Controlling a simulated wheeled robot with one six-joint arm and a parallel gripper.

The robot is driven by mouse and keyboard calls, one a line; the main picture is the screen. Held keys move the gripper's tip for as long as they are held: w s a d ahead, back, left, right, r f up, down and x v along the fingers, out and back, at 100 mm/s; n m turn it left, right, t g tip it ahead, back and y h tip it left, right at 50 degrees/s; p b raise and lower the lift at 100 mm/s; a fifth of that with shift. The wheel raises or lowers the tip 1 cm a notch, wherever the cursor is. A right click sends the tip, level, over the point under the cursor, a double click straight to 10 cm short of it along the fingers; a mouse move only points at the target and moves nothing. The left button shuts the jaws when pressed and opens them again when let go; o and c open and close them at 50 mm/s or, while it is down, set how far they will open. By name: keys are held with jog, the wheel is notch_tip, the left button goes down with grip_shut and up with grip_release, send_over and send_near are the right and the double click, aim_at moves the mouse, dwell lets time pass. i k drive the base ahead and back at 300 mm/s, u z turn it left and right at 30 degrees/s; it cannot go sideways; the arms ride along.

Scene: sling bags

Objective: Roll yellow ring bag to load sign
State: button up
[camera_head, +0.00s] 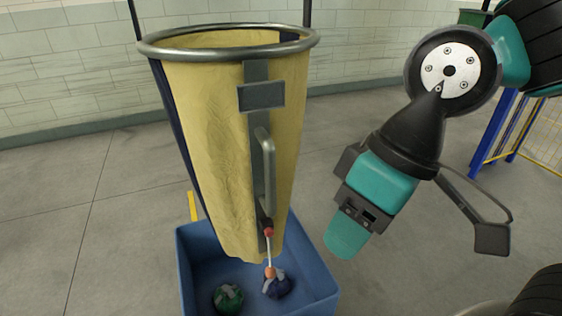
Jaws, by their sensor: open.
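The yellow ring bag (205,120) hangs upright on the left of centre, with a grey metal ring (165,49) around its open top. A grey strap with a dark plate (261,95) and a grey handle (266,165) runs down its front. A red knob (269,231) and cord hang at its lower end. My gripper (418,200) is to the right of the bag, open and empty, pointing down and left. It is clear of the bag and handle. I can make out no load sign.
A blue bin (318,290) stands under the bag with a green bundle (228,297) and a dark blue bundle (277,285) inside. A blue frame with yellow mesh (545,125) stands at right. A pale block wall closes the back. The left floor is mostly clear.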

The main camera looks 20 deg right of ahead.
aim_at(233, 95)
jog(key=k, duration=0.55)
jog(key=u, duration=0.75)
